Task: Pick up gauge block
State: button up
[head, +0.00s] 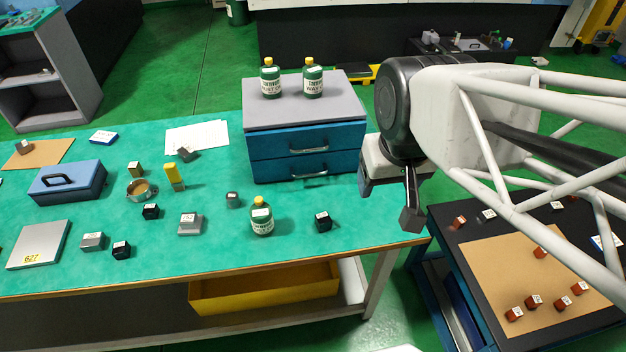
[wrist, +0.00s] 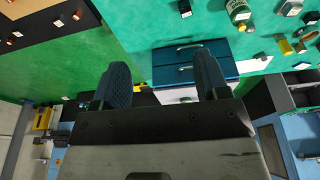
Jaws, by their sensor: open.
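Several small blocks lie on the green bench top (head: 330,255); I cannot tell for sure which is the gauge block. Among them are grey blocks (head: 190,223) and (head: 92,240), a smaller grey block (head: 233,200), black blocks (head: 151,211) and (head: 322,221), a brass-coloured block (head: 135,169) and a tall yellow piece (head: 174,177). My gripper (head: 390,205) is open and empty, to the right of the blue drawer unit, above the bench's right end. In the wrist view my gripper (wrist: 162,75) shows both fingers spread with nothing between them.
The blue drawer unit (head: 307,145) carries two green bottles (head: 270,78) and (head: 313,80). Another green bottle (head: 262,218) stands on the bench. A blue case (head: 67,183) and grey plate (head: 39,244) are at left. A dark cart (head: 465,222) with reddish blocks stands right.

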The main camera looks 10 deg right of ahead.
jog(key=m+g, duration=0.3)
jog(key=m, duration=1.2)
send_over(324, 217)
notch_tip(324, 217, down, 23)
jog(key=shift+s+d+f, duration=0.1)
jog(key=shift+s, duration=0.05)
jog(key=shift+w+f, duration=0.2)
jog(key=shift+f, duration=0.25)
jog(key=shift+f, duration=1.3)
jog(key=shift+f, duration=0.15)
